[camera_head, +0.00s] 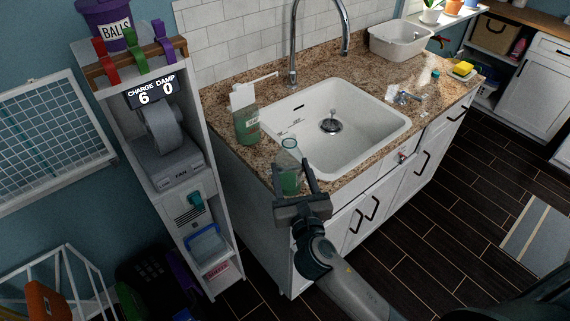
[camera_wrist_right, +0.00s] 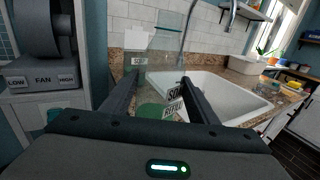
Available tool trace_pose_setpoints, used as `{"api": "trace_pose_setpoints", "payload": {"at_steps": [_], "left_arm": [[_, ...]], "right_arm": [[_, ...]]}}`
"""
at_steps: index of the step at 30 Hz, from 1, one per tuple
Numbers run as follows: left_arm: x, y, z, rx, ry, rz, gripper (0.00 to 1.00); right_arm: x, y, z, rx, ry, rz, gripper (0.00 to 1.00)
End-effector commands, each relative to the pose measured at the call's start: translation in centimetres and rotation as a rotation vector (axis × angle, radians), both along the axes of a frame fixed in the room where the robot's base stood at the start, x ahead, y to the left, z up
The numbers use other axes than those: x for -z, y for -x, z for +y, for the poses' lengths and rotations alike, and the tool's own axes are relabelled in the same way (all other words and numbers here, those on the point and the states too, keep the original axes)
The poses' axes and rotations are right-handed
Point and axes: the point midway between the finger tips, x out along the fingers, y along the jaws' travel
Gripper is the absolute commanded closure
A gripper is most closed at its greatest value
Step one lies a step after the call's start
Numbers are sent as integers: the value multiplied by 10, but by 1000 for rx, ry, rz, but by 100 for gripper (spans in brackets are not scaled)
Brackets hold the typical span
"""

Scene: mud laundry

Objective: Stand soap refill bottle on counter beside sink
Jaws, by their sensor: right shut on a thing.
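The soap refill bottle (camera_head: 289,152) is clear with green liquid low inside. It looks roughly upright at the counter's front-left corner, left of the white sink (camera_head: 372,113). My right gripper (camera_head: 294,174) is shut on it, with a finger on each side. In the right wrist view, the bottle's "SOAP REFILL" label (camera_wrist_right: 174,104) shows between the fingers. I cannot tell whether its base touches the speckled brown counter (camera_head: 225,99). A green soap pump bottle (camera_head: 246,122) with a white pump stands behind it on the counter. My left gripper is not in view.
The chrome faucet (camera_head: 293,50) rises behind the sink. A white basin (camera_head: 400,40) and a yellow sponge (camera_head: 463,68) are farther right on the counter. A tall grey shelf unit with a fan (camera_head: 165,130) stands close on the left.

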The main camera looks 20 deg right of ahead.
Motion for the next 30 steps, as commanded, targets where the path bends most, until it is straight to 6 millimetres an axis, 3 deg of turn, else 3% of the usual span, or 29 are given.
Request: {"api": "trace_pose_setpoints", "payload": {"at_steps": [9, 15, 21, 30], "left_arm": [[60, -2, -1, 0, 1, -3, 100], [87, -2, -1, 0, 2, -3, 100], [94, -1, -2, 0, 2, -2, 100], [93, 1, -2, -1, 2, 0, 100]], "right_arm": [[35, 67, -6, -64, 1, 0, 80], [41, 108, -7, -110, -2, -1, 80], [38, 124, -7, -130, -3, -2, 80], [36, 124, -7, -131, -3, -2, 80]]}}
